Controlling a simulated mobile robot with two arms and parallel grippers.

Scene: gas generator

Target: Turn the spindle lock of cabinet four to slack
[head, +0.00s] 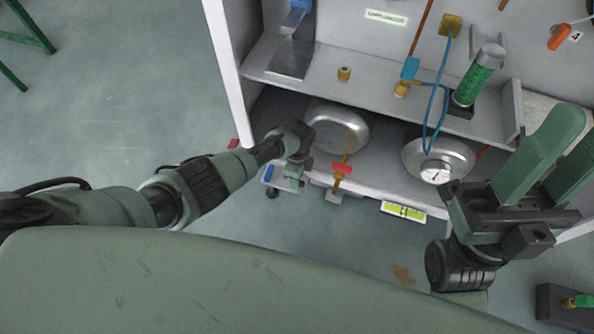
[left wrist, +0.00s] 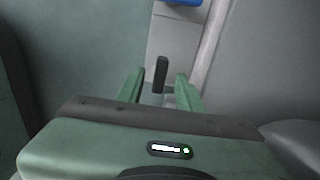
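In the left wrist view a black upright lever (left wrist: 160,74) stands between the two green fingers of my left gripper (left wrist: 158,84), with gaps on both sides. The fingers are apart and nothing is gripped. In the head view my left gripper (head: 294,178) is at the front edge of the cabinet's lower shelf, and the black lever is hidden. An orange lever (head: 559,37) sits at the upper right beside a label marked 4 (head: 575,37). I cannot tell which part is the spindle lock. My right gripper (head: 572,140) is open and empty at the right.
The cabinet's lower shelf (head: 385,178) holds two silver domed vessels, one (head: 336,128) behind my left gripper. A red-handled valve (head: 342,168), a blue handle (head: 268,173) and a spirit level (head: 403,211) are along the front. A green cylinder (head: 478,76) stands above.

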